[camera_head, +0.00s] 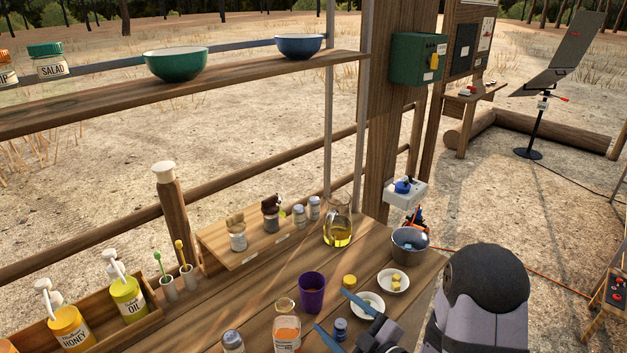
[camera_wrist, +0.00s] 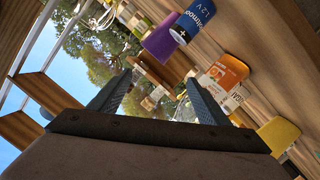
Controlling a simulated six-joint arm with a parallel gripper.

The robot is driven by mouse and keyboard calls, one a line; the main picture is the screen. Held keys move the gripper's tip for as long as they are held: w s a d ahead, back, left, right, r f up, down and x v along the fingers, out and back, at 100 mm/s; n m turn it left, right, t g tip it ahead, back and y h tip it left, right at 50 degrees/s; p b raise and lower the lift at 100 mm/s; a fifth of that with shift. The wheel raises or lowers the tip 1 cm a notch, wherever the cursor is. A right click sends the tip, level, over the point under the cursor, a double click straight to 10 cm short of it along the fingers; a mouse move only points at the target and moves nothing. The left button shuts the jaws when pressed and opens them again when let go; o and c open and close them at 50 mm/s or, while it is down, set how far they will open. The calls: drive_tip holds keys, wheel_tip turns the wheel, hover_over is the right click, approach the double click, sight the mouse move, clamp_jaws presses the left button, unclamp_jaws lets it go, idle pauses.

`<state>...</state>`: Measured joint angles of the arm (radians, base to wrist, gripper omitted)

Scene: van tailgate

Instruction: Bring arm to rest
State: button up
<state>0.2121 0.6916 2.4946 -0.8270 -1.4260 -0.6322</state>
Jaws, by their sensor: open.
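My gripper (camera_head: 332,309) is at the front of the wooden table in the head view, with its two blue-grey fingers spread. In the wrist view the fingers (camera_wrist: 158,80) stand apart and no object is held between them. A purple cup (camera_head: 312,295) stands just beyond the fingertips; it also shows in the wrist view (camera_wrist: 161,41). My upper arm rises at the lower right.
An orange-filled bottle (camera_head: 287,332) stands left of my gripper. Two white saucers (camera_head: 393,280) and a grey bucket (camera_head: 409,243) are to the right. A glass jug (camera_head: 337,230) and spice jars stand behind. A shelf with bowls (camera_head: 177,64) runs above; a wooden post (camera_head: 392,140) rises behind.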

drive_tip(key=w+d+n+h, duration=0.1)
drive_tip(key=r+n+g+h+p, duration=0.1)
drive_tip(key=n, duration=0.1)
drive_tip(key=w+d+r+n+h, duration=0.1)
drive_tip(key=n, duration=0.1)
drive_tip(key=shift+w+d+g+p, duration=0.3)
drive_tip(key=shift+d+g, duration=0.05)
drive_tip(key=shift+g, duration=0.05)
drive_tip(key=s+d+f+m+g+h, duration=0.35)
drive_tip(key=s+d+m+h, duration=0.2)
drive_tip(key=d, duration=0.35)
drive_tip(key=s+a+m+g+b, duration=0.2)
drive_tip(key=s+m+g, duration=0.5)
drive_tip(key=s+m, duration=0.6)
drive_tip(key=s+h, duration=0.1)
drive_tip(key=s, duration=0.4)
drive_tip(key=shift+s+a+f+g, duration=0.15)
drive_tip(key=shift+s+a+g, duration=0.05)
drive_tip(key=shift+s+g, duration=0.15)
